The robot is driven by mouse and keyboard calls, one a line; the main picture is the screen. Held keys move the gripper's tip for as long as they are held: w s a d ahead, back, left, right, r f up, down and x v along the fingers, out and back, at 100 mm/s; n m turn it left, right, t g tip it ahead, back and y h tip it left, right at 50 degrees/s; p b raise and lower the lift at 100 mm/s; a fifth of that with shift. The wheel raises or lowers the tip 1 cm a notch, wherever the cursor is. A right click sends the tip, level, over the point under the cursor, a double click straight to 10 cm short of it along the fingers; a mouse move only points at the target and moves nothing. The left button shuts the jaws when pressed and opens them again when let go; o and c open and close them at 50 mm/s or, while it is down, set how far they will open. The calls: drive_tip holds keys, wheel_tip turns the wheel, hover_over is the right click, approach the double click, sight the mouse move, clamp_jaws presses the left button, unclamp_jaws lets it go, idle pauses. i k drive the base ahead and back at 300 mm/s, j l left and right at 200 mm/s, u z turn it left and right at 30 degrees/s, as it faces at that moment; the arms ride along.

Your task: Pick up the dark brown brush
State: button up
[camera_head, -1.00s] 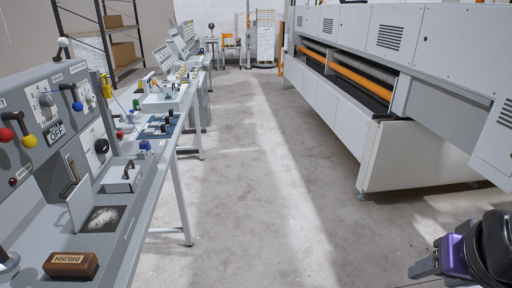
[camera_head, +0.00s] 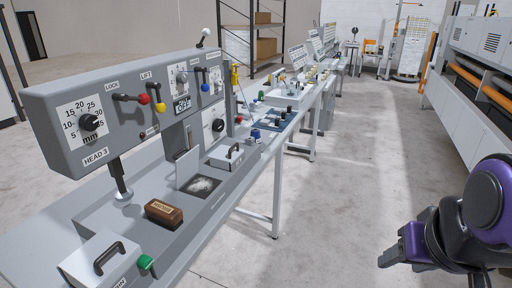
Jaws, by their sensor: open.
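The dark brown brush (camera_head: 164,213) is a small block with a pale lettered label on top. It lies on the grey bench top (camera_head: 206,219) at lower left in the head view, in front of a panel labelled HEAD 3. My gripper (camera_head: 387,259) is at the lower right, over the floor. It is well to the right of the brush and apart from the bench. Its jaws are small in the picture, look open and hold nothing visible.
A lidded box with a black handle (camera_head: 102,261) and green knob stands left of the brush. The control panel (camera_head: 130,110) rises behind. The aisle floor (camera_head: 330,210) is clear.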

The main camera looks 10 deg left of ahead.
sight(171, 217)
drive_tip(key=i+u, duration=0.1)
drive_tip(key=u, duration=0.3)
drive_tip(key=i+l+u, duration=0.1)
drive_tip(key=u, duration=0.3)
drive_tip(key=i+l+u, duration=0.1)
drive_tip(key=u, duration=0.3)
drive_tip(key=k+l, duration=0.05)
